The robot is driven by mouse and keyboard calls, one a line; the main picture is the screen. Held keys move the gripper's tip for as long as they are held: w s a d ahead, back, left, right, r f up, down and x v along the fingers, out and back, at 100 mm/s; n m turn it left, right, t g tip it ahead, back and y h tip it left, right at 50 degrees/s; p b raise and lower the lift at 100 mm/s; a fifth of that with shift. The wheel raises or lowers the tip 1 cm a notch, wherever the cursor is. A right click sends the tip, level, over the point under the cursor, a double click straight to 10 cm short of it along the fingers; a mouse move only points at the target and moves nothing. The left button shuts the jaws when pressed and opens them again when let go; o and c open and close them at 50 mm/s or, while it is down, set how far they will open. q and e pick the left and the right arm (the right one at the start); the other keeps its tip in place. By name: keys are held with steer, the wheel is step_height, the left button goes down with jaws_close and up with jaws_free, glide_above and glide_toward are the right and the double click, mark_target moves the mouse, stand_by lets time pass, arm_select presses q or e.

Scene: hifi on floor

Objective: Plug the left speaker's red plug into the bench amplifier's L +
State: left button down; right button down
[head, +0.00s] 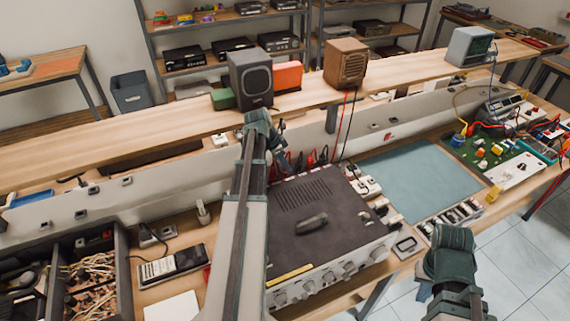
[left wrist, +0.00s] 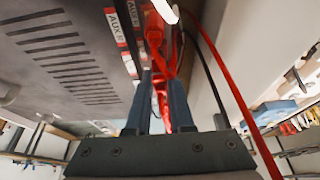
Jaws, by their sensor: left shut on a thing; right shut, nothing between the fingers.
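The bench amplifier (head: 290,225) stands on the bench with its knobbed front toward me. A dark grey speaker (head: 250,80), the left one, stands on the raised shelf behind it. My left gripper (head: 283,160) reaches down behind the amplifier's back edge. In the left wrist view its fingers (left wrist: 163,85) are shut on a red plug (left wrist: 161,100), close to the amplifier's rear panel. Labels reading AUX (left wrist: 123,18) show there; the L + socket cannot be made out. My right gripper (head: 450,245) is shut and empty, in front of the bench on the right; its fingertips are mostly hidden.
A brown speaker (head: 346,63) on the shelf has red and black cables hanging behind the amplifier. A red cable (left wrist: 232,85) and a black cable run beside my left fingers. A blue-green mat (head: 410,180) lies clear to the right. A green circuit board (head: 485,150) lies beyond it.

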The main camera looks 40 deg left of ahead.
arm_select(q)
steer(key=shift+f+b, duration=0.9)
steer(key=shift+f, duration=0.05)
stand_by(2.3)
steer(key=c, duration=0.7)
jaws_free()
steer(key=p+v, duration=1.2)
steer(key=v, duration=0.2)
steer(key=shift+p, duration=0.4)
